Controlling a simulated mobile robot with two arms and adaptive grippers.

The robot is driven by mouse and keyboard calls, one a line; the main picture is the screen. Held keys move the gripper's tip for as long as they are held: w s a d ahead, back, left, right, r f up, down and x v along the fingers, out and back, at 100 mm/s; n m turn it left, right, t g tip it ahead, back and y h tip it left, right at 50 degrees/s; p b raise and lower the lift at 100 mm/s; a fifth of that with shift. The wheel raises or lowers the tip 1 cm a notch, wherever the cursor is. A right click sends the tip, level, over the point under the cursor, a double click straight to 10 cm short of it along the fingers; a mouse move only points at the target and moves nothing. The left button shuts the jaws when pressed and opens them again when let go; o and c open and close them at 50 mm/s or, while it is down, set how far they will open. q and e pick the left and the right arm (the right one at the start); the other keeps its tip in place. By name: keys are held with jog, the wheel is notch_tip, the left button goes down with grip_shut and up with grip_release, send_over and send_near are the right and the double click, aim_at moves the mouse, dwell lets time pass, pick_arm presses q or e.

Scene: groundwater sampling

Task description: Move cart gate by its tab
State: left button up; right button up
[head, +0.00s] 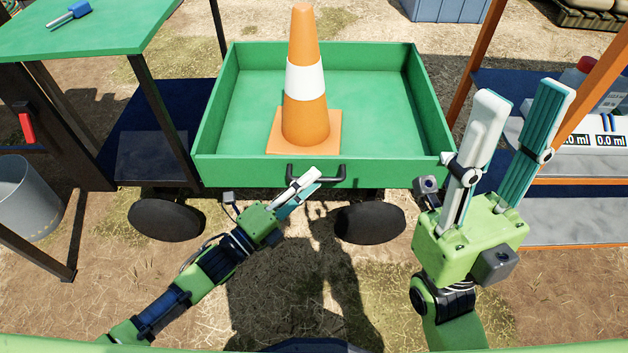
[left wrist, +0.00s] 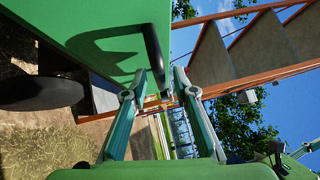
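The cart gate (head: 240,173) is the green front panel of the cart, upright and closing its near side. A black bar handle (head: 336,180) on its outer face is the only tab-like part I see. My left gripper (head: 319,178) is at this handle, its fingers partly covering it. In the left wrist view the black handle (left wrist: 153,48) reaches down between the fingertips (left wrist: 161,76), with gaps beside it, so the gripper looks open around it. Whether a finger touches it, I cannot tell. My right gripper (head: 520,93) is wide open and empty, right of the cart.
An orange traffic cone (head: 304,118) stands on the cart bed (head: 380,95) near the gate. A green table (head: 110,30) is at left, with a grey bucket (head: 25,195) below it. An orange-framed shelf (head: 575,182) stands close at right, behind my right gripper.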

pick_arm(q)
jog(key=shift+x, duration=0.9)
jog(key=shift+c, duration=0.2)
grip_shut()
jog(key=shift+f, duration=0.1)
